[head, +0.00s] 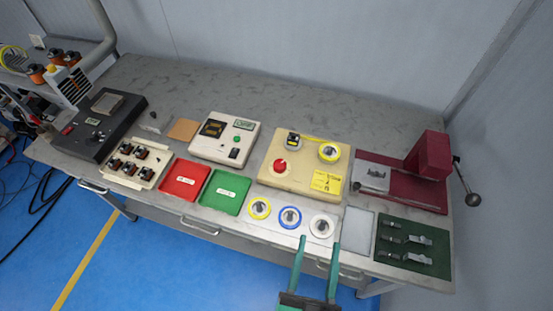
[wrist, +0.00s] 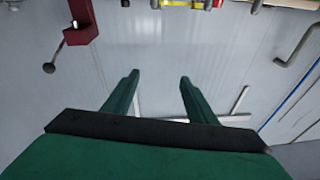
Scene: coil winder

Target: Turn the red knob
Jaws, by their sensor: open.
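The red knob (head: 280,166) is a small round knob on the top of the cream coil winder box (head: 264,150), toward its left side, in the head view. My gripper (head: 319,240) has two green fingers, apart and empty, at the table's front edge, below and right of the knob. The wrist view shows my gripper (wrist: 160,75) open with nothing between its fingers. I cannot make out the knob in the wrist view.
Yellow, blue and white spools (head: 290,217) stand in a row between my fingers and the box. Red (head: 181,180) and green trays (head: 223,192) lie left of them. A dark red press (head: 428,157) with a lever stands right. The table's back strip (head: 270,100) is clear.

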